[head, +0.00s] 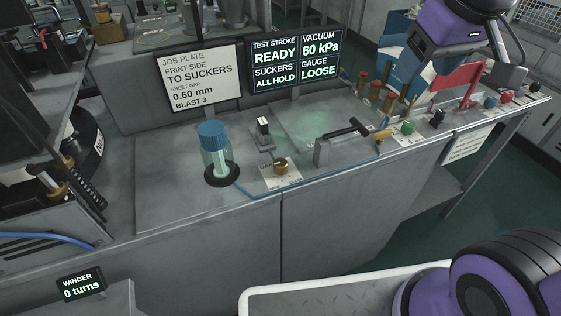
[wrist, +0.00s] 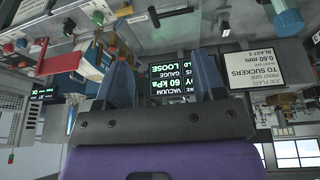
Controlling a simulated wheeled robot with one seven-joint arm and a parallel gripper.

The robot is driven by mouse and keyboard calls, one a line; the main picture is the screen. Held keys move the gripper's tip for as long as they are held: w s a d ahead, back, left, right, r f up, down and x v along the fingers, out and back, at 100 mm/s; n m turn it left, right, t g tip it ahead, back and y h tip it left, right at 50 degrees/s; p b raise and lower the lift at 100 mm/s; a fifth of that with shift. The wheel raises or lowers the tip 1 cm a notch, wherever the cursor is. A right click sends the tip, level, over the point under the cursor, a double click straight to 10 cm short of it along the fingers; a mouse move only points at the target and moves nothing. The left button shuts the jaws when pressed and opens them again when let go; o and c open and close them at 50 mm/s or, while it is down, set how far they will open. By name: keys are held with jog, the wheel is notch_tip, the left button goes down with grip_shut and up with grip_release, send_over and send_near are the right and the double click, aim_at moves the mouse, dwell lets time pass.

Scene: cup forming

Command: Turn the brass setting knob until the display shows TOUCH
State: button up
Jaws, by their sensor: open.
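The brass setting knob (head: 281,167) sits on a small pale dial plate (head: 268,180) near the front of the grey bench in the head view. The display (head: 294,60) stands behind it and reads GAUGE LOOSE, with READY, 60 kPa and ALL HOLD in its other fields. The display also shows upside down in the wrist view (wrist: 172,80). My gripper (wrist: 160,72) is open, with its two blue fingers apart and nothing held between them. My arm is at the upper right in the head view, well away from the knob. I cannot make out the knob clearly in the wrist view.
A blue-capped jar (head: 214,150) stands left of the knob and a small switch (head: 264,132) behind it. A black-handled lever (head: 347,131) on a bracket is to its right. Several brass-and-red posts, a red flag-like part (head: 458,76) and coloured buttons line the right side.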

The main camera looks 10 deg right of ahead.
jog(key=w+a+f+n+g, duration=0.2)
jog(key=w+a+f+n, duration=0.1)
jog(key=w+a+f, duration=0.5)
jog(key=n+g, duration=0.2)
jog(key=n, duration=0.2)
send_near(280, 162)
jog(key=shift+a, duration=0.1)
notch_tip(280, 162, down, 10)
jog(key=shift+f, duration=0.15)
jog(key=c, duration=0.9)
